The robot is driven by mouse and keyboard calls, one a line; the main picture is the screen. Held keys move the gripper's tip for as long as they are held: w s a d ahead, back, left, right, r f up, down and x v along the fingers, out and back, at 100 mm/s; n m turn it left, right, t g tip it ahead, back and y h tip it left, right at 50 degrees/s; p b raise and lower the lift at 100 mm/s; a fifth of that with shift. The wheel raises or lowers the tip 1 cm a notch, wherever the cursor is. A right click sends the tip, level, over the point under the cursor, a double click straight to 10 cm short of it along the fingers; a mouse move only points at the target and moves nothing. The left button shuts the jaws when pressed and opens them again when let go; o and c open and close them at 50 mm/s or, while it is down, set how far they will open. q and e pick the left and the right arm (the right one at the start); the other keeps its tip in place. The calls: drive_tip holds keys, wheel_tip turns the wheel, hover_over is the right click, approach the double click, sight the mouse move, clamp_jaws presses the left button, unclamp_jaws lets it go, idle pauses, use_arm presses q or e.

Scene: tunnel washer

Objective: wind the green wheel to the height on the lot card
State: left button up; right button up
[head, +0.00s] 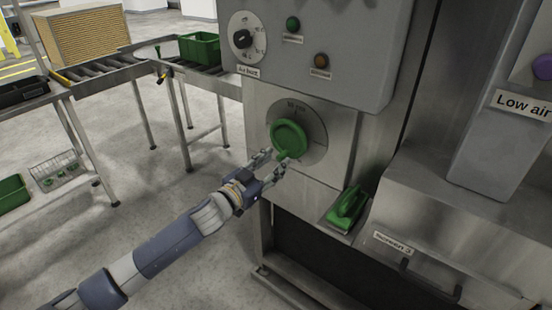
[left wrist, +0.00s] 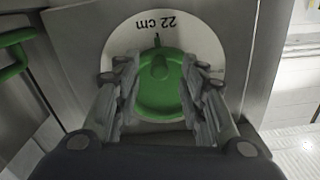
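The green wheel (head: 288,138) is mounted on a round pale dial plate (head: 315,126) on the front of the steel machine. In the left wrist view the wheel (left wrist: 160,92) has a raised knob near its top, and the plate reads "22 cm", upside down. My left gripper (head: 270,165) is just below the wheel in the head view, fingers spread. In the left wrist view its fingers flank the wheel; I cannot tell whether they touch it. No lot card is recognisable. My right gripper is not in view.
A conveyor with a green crate (head: 199,48) stands back left. The floor between is clear.

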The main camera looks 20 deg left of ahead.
sight(277, 146)
use_arm(q)
drive_tip(key=shift+x, duration=0.8)
clamp_jaws()
drive_tip(key=m, duration=0.2)
drive_tip(key=a+m+p, duration=0.1)
drive_tip(key=shift+w+a+r+m, duration=0.15)
drive_tip(key=shift+w+m, duration=0.05)
drive_tip(key=shift+m, duration=0.2)
drive_tip(key=m, duration=0.1)
drive_tip(key=a+m, duration=0.1)
drive_tip(key=m, duration=0.1)
drive_tip(key=shift+w+r, duration=0.2)
drive_tip(key=shift+w+a+r+m+p, duration=0.1)
drive_tip(key=shift+a+m+p, duration=0.1)
drive_tip(key=shift+m, duration=0.3)
drive_tip(key=shift+a+r+m+p, duration=0.1)
drive_tip(key=shift+r+m+p, duration=0.05)
drive_tip(key=shift+m, duration=0.35)
